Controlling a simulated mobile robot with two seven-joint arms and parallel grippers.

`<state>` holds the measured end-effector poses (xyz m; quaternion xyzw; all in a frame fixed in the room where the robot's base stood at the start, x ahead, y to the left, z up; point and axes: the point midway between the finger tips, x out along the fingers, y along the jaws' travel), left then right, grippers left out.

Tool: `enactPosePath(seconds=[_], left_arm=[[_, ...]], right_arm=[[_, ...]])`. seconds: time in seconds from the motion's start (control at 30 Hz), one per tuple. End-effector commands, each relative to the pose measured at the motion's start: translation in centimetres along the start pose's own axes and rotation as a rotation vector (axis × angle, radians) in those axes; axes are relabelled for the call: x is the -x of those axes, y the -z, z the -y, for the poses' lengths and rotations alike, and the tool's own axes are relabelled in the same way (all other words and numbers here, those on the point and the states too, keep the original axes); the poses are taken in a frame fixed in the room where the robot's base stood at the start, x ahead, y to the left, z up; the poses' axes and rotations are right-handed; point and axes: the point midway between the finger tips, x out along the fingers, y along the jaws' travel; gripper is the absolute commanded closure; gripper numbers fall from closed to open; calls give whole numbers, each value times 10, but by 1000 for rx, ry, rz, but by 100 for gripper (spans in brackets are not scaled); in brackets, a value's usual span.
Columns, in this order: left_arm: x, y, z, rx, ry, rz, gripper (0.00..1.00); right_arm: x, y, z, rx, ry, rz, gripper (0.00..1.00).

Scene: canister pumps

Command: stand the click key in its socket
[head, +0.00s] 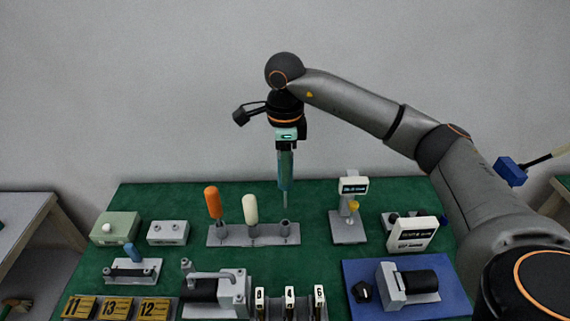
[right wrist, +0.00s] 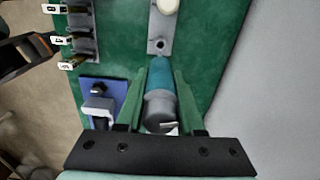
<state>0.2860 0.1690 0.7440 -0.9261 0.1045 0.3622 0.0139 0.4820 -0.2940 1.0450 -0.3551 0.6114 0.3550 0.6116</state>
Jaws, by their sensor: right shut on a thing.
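The click key (head: 285,172) has a teal handle and a thin grey shaft pointing down. My right gripper (head: 287,150) is shut on its handle and holds it upright above the grey rack (head: 231,236). In the right wrist view the teal handle (right wrist: 160,78) lies between the two green fingers. The empty socket (head: 285,228) is at the right end of the rack, below the shaft tip with a visible gap. It shows as a dark hole (right wrist: 160,44) just beyond the handle in the right wrist view. My left gripper is not in view.
An orange handle (head: 212,202) and a cream handle (head: 250,208) stand in the rack left of the empty socket. A grey stand with a display (head: 353,186) is to the right. Pump parts, a blue mat (head: 354,274) and numbered yellow blocks (head: 116,308) fill the front.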

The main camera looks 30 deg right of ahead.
Motion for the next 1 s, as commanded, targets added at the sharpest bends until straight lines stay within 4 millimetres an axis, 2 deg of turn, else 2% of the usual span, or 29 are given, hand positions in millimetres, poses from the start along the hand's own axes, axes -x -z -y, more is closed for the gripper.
enactPosePath(seconds=[0.5,1.0], left_arm=[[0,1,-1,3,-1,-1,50],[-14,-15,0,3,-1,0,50]], right_arm=[[1,0,2,-33,0,2,100],[-28,1,2,-32,0,1,100]])
